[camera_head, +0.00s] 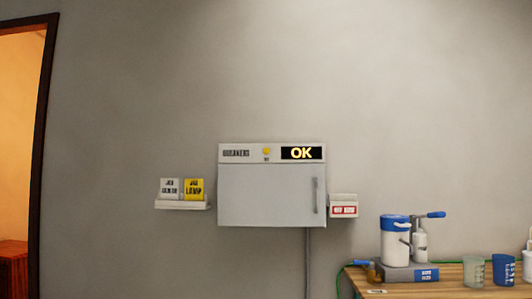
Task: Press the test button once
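A grey wall box (270,200) labelled "BREAKERS" hangs on the wall in the middle of the head view. A small round yellow button (266,151) sits on its top panel, with a tiny label under it too small to read surely. It looks like the test button. A black display (301,153) to its right reads "OK". The box's front door is closed, with a vertical handle (315,195) at its right side. My gripper is not in view.
A small shelf (181,205) left of the box holds a white card and a yellow card. A small box with a red label (343,206) is at right. A wooden table (450,292) with a blue-and-white device (395,240) and cups stands lower right. A doorway is far left.

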